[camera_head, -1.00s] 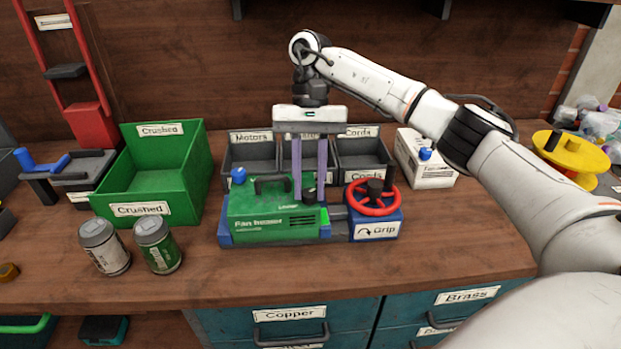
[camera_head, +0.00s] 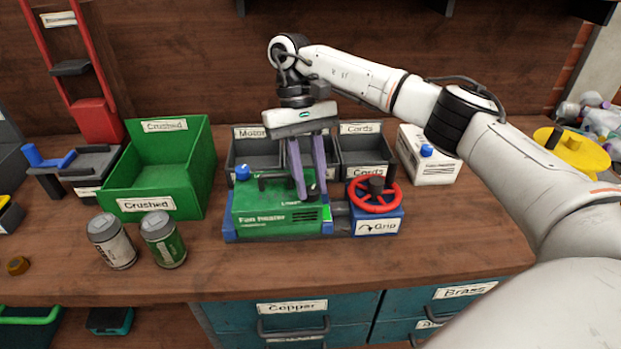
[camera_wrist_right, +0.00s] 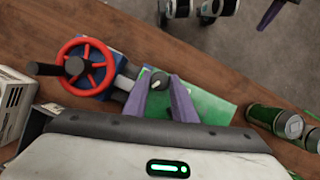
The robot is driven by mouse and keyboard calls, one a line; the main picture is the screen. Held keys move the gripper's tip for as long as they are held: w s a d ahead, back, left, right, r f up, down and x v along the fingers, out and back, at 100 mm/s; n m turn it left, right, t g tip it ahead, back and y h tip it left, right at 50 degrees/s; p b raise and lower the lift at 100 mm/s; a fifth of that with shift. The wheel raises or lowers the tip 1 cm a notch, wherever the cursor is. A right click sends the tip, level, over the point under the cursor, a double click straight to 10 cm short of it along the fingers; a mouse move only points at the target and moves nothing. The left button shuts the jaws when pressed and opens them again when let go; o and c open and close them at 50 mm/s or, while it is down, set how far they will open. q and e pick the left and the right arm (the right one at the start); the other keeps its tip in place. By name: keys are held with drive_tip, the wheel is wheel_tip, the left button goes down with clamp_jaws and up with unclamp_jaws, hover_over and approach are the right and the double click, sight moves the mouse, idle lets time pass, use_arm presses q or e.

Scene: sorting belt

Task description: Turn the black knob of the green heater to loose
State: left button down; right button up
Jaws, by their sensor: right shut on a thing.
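The green fan heater (camera_head: 275,213) sits in a blue holder on the bench, and its green top also shows in the right wrist view (camera_wrist_right: 209,107). The black knob (camera_head: 314,191) is on the right end of its top. In the right wrist view the knob (camera_wrist_right: 158,82) lies between the fingertips, with a light mark on its top. My right gripper (camera_head: 308,192) comes from above, its two purple fingers shut on the knob; its fingers also show in the right wrist view (camera_wrist_right: 158,85). My left gripper is not in the head view.
A red handwheel (camera_head: 374,207) on a blue grip block (camera_head: 376,226) stands right of the heater. Grey bins (camera_head: 365,170) stand behind. A green Crushed bin (camera_head: 146,204) and two cans (camera_head: 163,240) are at left. A white box (camera_head: 428,168) is at right. The front bench strip is clear.

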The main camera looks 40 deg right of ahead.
drive_tip(key=o, duration=1.1)
drive_tip(key=shift+r, duration=0.1)
drive_tip(key=p+v, duration=0.3)
drive_tip(key=v, duration=0.7)
drive_tip(key=shift+w, duration=0.1)
